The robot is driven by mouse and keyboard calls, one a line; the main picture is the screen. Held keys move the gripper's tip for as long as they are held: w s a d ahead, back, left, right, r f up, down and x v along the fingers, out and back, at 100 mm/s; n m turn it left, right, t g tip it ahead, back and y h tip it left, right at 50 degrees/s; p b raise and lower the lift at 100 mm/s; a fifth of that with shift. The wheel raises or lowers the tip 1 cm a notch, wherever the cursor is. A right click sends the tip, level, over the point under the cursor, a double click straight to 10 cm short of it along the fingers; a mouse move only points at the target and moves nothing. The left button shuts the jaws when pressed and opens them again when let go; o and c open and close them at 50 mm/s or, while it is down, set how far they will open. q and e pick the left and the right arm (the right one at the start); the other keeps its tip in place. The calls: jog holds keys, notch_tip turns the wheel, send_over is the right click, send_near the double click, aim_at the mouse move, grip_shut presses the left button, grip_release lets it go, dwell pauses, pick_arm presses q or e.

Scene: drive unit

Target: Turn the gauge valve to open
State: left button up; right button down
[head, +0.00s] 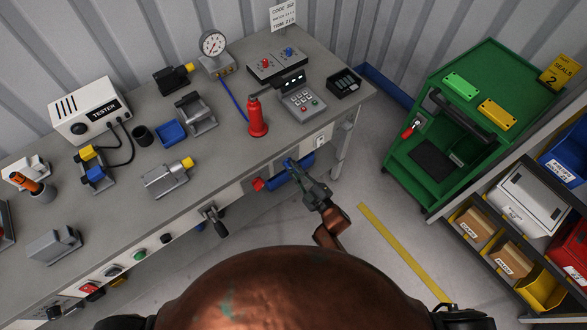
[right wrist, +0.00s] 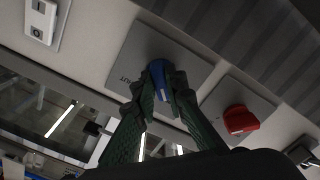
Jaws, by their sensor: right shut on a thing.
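A blue knob (right wrist: 158,72) with a white mark sits on a grey plate (right wrist: 128,52) on the bench's front face. My right gripper (right wrist: 163,88) is shut on this knob, one finger on each side. In the head view my right gripper (head: 294,170) reaches the front edge of the bench (head: 240,178); the knob is mostly hidden there. A round white pressure gauge (head: 214,43) stands at the back of the bench, with a blue hose (head: 234,97) running forward from it. The knob's label is partly hidden. My left gripper is not in view.
A red knob (right wrist: 240,119) sits on its own plate beside the blue one. A white switch (right wrist: 41,20) is on the other side. A black lever (head: 212,218) juts from the bench front. A green cart (head: 455,130) and bin shelf stand right, with floor between.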

dwell(0.4)
jog(key=c, duration=2)
grip_release()
jog(key=shift+o, duration=0.2)
jog(key=v, duration=1.2)
